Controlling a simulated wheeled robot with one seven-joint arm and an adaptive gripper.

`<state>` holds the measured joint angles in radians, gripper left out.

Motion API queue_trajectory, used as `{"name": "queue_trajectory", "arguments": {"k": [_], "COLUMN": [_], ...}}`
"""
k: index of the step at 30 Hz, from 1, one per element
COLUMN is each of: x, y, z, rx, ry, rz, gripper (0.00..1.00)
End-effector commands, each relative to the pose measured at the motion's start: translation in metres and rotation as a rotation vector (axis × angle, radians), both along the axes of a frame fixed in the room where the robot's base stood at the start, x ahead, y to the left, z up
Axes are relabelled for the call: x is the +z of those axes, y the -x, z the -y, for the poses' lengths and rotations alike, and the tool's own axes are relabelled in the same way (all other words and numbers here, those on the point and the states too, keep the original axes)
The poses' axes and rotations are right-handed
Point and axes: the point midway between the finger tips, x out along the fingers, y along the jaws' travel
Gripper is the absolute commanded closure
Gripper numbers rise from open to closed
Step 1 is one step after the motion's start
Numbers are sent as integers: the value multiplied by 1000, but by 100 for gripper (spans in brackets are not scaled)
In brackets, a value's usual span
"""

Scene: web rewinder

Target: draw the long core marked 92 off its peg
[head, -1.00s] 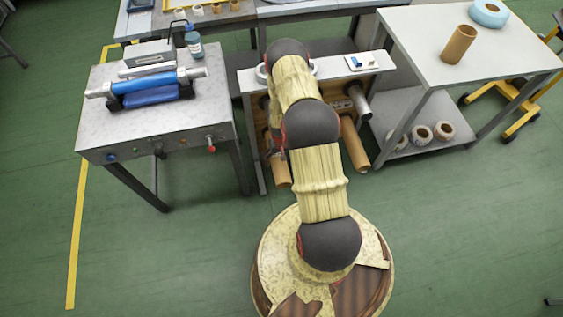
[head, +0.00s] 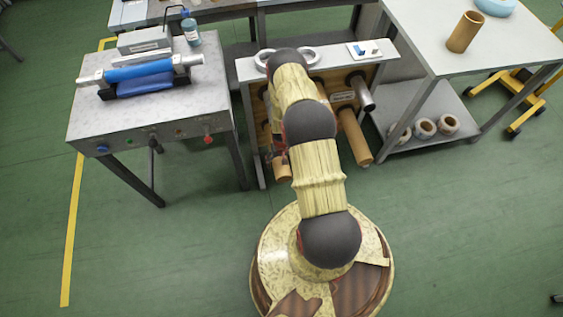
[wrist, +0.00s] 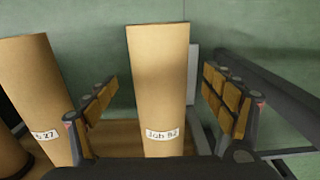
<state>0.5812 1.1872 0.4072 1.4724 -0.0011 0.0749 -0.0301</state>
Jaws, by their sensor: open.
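The long core marked 92 (wrist: 158,75) is a plain brown cardboard tube with a white label reading "Job 92" near its lower end in the wrist view. My gripper (wrist: 159,88) is open, with one finger on each side of this tube. Gaps show between the tube and both fingers, most clearly on the right. In the head view my arm hides most of the gripper and part of the peg rack (head: 300,67). A brown core end (head: 282,168) shows beside my arm there; its label cannot be read. The peg inside core 92 is hidden.
Another brown core (wrist: 40,90), labelled 27, stands close left of the gripper in the wrist view. In the head view a long core (head: 354,138) and a metal peg (head: 361,92) stick out right of my arm. A steel workbench (head: 150,112) stands left, a white table (head: 425,40) right.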

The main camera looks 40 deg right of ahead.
Motion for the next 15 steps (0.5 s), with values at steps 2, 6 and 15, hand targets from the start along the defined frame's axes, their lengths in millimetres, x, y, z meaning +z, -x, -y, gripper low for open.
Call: {"name": "queue_trajectory", "arguments": {"k": [2,6,15], "x": [-13,-28,-46], "y": [0,0,0], "z": [0,0,0], "rx": [0,0,0], "ry": [-1,0,0], "rz": [-1,0,0], "gripper": [17,17,17]}}
